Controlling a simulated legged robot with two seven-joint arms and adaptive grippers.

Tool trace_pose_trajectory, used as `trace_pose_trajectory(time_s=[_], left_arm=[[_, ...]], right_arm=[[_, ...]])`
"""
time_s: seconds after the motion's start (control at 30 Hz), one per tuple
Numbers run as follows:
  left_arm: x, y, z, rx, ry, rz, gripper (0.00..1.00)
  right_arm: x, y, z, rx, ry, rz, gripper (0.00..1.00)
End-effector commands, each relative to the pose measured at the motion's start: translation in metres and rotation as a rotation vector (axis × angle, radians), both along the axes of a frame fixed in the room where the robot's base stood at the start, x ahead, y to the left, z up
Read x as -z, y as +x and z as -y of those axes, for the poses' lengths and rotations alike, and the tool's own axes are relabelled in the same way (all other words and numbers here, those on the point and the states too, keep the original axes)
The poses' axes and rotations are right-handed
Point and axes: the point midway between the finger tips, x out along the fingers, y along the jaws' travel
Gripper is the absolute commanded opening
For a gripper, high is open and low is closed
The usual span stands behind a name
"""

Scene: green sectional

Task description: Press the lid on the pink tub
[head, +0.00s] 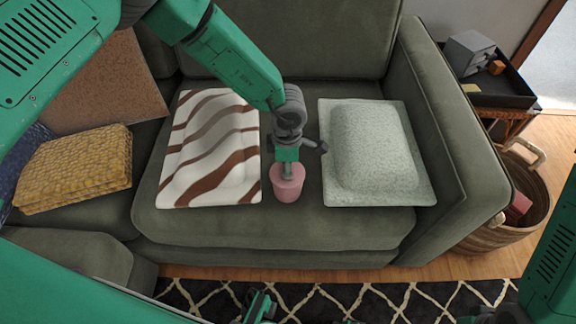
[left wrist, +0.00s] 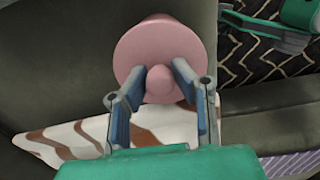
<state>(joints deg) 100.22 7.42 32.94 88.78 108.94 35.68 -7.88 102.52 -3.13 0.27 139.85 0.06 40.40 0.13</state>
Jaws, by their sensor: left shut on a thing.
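The pink tub (head: 288,190) stands on the green sofa seat between two cushions. My left gripper (head: 287,172) is above it, pointing down. In the left wrist view, the round pink lid (left wrist: 135,57) faces the camera, and my left gripper (left wrist: 160,82) is shut on its small knob (left wrist: 160,85). Part of the pink tub (left wrist: 157,17) shows past the lid's edge. The lid is at the tub's mouth; I cannot tell whether it is fully seated. My right gripper (head: 260,306) is low at the bottom edge, partly cut off, its jaws unclear.
A brown-striped cushion (head: 212,150) lies left of the tub and a pale green cushion (head: 372,150) lies right. A folded yellow blanket (head: 75,168) is farther left. The sofa arm (head: 440,130), a woven basket (head: 500,215) and a side table (head: 500,95) are at right.

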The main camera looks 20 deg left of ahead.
Motion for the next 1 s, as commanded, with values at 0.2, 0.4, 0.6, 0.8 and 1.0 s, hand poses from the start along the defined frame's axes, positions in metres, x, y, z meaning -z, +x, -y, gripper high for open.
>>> trace_pose_trajectory(time_s=[0.2, 0.4, 0.6, 0.8, 1.0], left_arm=[[0.0002, 0.0002, 0.0000, 0.000, 0.000, 0.001, 0.02], [0.0001, 0.0002, 0.0001, 0.000, 0.000, 0.001, 0.36], [0.0001, 0.0002, 0.0002, 0.000, 0.000, 0.001, 0.46], [0.0001, 0.0002, 0.0002, 0.000, 0.000, 0.001, 0.67], [0.0001, 0.0002, 0.0002, 0.001, 0.000, 0.001, 0.67]], right_arm=[[-0.0003, 0.0000, 0.0000, 0.000, 0.000, 0.000, 0.40], [-0.0003, 0.0000, 0.0000, 0.000, 0.000, 0.000, 0.40], [-0.0003, 0.0000, 0.0000, 0.000, 0.000, 0.000, 0.40], [-0.0003, 0.0000, 0.0000, 0.000, 0.000, 0.000, 0.40], [-0.0003, 0.0000, 0.0000, 0.000, 0.000, 0.000, 0.40]])
